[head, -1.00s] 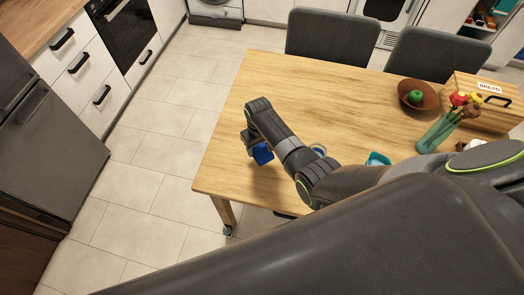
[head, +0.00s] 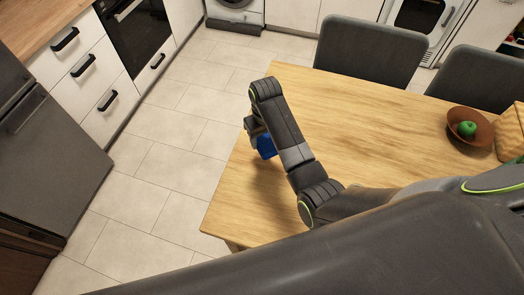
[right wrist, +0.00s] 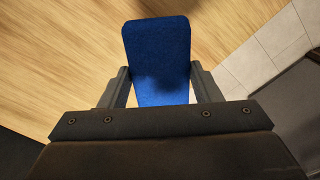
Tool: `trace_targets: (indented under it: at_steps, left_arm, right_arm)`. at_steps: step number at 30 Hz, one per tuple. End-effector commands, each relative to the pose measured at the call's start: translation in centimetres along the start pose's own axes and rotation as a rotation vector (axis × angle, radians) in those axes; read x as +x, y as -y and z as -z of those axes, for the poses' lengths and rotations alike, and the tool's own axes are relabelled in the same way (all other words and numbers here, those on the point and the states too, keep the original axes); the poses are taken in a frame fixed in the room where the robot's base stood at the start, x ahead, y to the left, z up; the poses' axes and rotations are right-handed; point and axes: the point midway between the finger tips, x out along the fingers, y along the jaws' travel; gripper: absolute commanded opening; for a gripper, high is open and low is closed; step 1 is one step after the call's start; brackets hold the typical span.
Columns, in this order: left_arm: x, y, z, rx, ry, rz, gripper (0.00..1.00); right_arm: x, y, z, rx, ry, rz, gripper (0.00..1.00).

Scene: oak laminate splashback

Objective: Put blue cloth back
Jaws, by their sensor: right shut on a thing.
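The blue cloth (right wrist: 158,50) is between the two fingers of my right gripper (right wrist: 158,88) in the right wrist view. The gripper is shut on it, and the cloth sticks out beyond the fingertips. In the head view the blue cloth (head: 266,146) shows beside the right gripper (head: 257,134), over the left edge area of the wooden table (head: 330,110). My right arm hides part of the gripper and table. My left gripper is not in view.
A brown bowl (head: 459,121) with a green apple (head: 467,129) stands on the table's right side. Two grey chairs (head: 369,50) stand along the far side. Tiled floor (head: 185,140) lies open left of the table, before white drawers (head: 85,69).

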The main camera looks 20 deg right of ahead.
Motion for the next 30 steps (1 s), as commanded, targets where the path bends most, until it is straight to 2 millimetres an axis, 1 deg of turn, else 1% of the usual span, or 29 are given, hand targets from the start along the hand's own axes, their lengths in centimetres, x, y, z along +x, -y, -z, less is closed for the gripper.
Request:
trace_targets:
  at_steps: [1,3,6,8,14,18,21,24,30]
  left_arm:
    - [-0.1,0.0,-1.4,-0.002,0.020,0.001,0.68]
    - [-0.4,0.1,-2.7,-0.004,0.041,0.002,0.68]
    - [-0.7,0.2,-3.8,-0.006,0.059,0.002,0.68]
    - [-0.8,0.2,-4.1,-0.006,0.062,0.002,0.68]
    - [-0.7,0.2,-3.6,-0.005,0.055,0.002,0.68]
    - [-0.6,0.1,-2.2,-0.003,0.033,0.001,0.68]
    - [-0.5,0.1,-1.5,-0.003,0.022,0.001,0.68]
    - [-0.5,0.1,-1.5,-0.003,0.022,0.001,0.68]
    - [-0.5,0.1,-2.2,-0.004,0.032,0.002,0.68]
  right_arm:
    - [0.7,0.0,-0.1,0.000,0.004,0.001,0.33]
    - [1.8,0.1,-0.2,0.001,0.007,0.001,0.33]
    - [3.5,0.0,-0.2,0.001,0.006,0.000,0.33]
    - [4.3,0.0,-0.2,0.001,0.005,0.000,0.33]
    - [5.9,0.0,-0.1,0.001,0.002,0.000,0.33]
    - [7.8,0.0,-0.1,0.000,0.004,0.000,0.33]
    - [8.9,0.0,-0.1,0.000,0.003,0.000,0.33]
    - [9.5,0.0,-0.1,0.000,0.002,0.000,0.33]
    - [9.6,0.0,-0.1,0.001,0.000,0.000,0.33]
